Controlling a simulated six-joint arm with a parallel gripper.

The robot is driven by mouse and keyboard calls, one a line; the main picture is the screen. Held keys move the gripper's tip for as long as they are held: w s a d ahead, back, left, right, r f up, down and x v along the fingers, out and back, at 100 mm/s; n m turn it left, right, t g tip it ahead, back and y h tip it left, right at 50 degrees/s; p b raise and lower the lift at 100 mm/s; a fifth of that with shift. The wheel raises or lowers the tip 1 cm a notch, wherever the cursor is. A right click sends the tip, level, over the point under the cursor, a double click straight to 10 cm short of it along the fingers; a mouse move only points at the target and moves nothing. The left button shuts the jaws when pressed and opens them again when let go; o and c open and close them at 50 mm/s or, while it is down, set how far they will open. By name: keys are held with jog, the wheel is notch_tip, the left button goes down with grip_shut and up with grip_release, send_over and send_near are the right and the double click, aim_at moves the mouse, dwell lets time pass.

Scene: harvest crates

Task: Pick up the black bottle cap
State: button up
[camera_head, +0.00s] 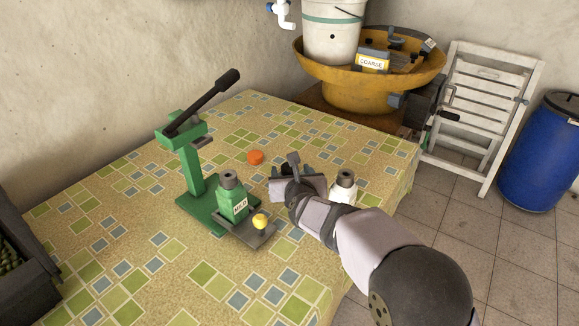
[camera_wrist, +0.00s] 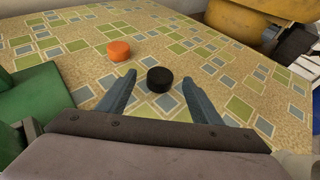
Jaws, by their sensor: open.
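The black bottle cap (camera_wrist: 160,79) lies on the tiled-pattern table in the wrist view, a little beyond and between the fingertips of my open gripper (camera_wrist: 162,90). Nothing is held between the fingers.
A white bottle (camera_head: 344,188) stands behind my arm on the right. A yellow basin (camera_head: 350,95) is at the back.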

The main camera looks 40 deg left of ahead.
aim_at(290, 170)
jog(key=shift+p+x, duration=0.45)
jog(key=shift+x, duration=1.05)
jog(key=c, duration=1.1)
jog(key=shift+c, duration=0.2)
jog(key=shift+r, duration=0.15)
jog(key=shift+d+r+p, duration=0.1)
jog(key=shift+r+p, duration=0.3)
jog(key=shift+r, duration=1.3)
jog(key=s+d+b, duration=0.2)
jog(key=s+d, duration=0.1)
jog(key=s, duration=0.1)
jog(key=s+d+b, duration=0.2)
jog(key=s+d, duration=0.2)
jog(key=s+d+b, duration=0.2)
jog(key=s+d, duration=0.2)
jog(key=shift+s+f+b, duration=0.1)
jog(key=shift+b, duration=0.25)
jog(key=shift+s+d, duration=0.5)
jog(key=shift+s, duration=0.1)
